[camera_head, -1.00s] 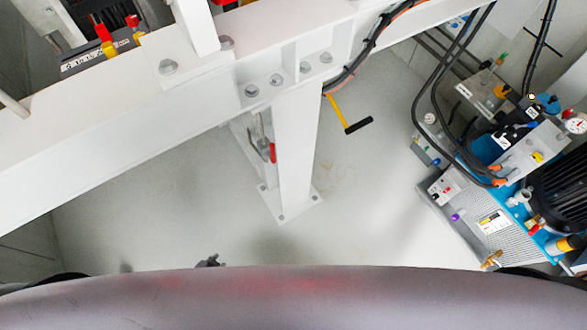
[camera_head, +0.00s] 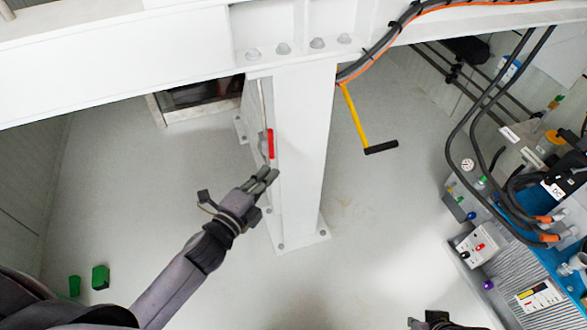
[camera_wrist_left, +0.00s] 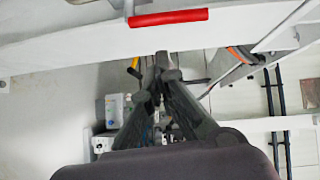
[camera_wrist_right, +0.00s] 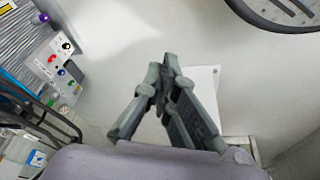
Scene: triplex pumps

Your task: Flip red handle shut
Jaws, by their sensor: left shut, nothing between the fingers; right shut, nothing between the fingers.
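The red handle (camera_head: 270,143) is on the left side of the white column (camera_head: 303,150), running upright in the head view. It also shows in the left wrist view as a red bar (camera_wrist_left: 168,17) lying across the top of the picture. My left gripper (camera_head: 268,176) is shut and empty, just below the red handle in the head view. In the left wrist view its fingertips (camera_wrist_left: 162,56) are below the bar, apart from it in the picture. My right gripper (camera_wrist_right: 165,65) is shut and empty. It shows at the bottom edge of the head view (camera_head: 435,318), away from the handle.
A yellow lever with a black grip (camera_head: 381,147) sticks out right of the column. A white beam (camera_head: 110,70) crosses above. A hydraulic unit with hoses (camera_head: 520,240) stands at the right. Two green objects (camera_head: 100,277) show at lower left. Open floor lies left of the column.

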